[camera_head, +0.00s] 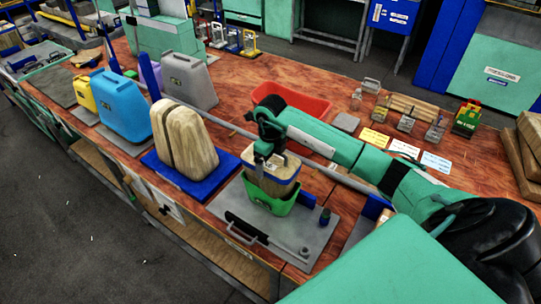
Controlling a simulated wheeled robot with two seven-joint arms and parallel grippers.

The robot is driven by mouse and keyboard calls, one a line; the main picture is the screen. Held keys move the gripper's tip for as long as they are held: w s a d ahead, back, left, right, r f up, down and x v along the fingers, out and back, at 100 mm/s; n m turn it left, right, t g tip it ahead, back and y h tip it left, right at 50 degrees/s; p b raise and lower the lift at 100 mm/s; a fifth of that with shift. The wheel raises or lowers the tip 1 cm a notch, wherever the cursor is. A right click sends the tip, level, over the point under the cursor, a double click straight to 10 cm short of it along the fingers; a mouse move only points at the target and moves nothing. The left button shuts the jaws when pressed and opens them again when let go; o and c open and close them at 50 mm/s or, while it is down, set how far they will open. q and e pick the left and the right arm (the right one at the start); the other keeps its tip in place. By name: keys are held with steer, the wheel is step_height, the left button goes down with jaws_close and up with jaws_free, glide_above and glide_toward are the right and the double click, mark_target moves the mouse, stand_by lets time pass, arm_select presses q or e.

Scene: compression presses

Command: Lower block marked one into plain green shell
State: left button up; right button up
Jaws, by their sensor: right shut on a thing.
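A wooden block with a dark blue band (284,179) is held upright at the centre right of the head view. Its lower part sits within the outline of a green shell (270,206); how deep it is inside I cannot tell. No number can be read on the block. The shell stands on a grey metal plate (298,232) with a handle at its front. My right gripper (264,156) comes down from above and is shut on the top of the block, partly hiding it. My left gripper is not in view.
Left of the plate, a split wooden form (184,140) stands on a blue base. Beyond it are blue (118,104) and grey (188,82) canisters. A red tray (312,106) lies behind my right arm. Cards and small jars stand at the right.

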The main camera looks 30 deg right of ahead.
steer(key=shift+f+b, duration=1.65)
steer(key=shift+f, duration=1.3)
steer(key=shift+f+b, duration=0.5)
steer(key=shift+f, duration=0.1)
steer(key=o, duration=1.6)
steer(key=shift+o, duration=0.2)
steer(key=shift+r, duration=0.35)
step_height(320, 180, up, 13)
steer(key=b, duration=0.4)
steer(key=shift+r, duration=0.1)
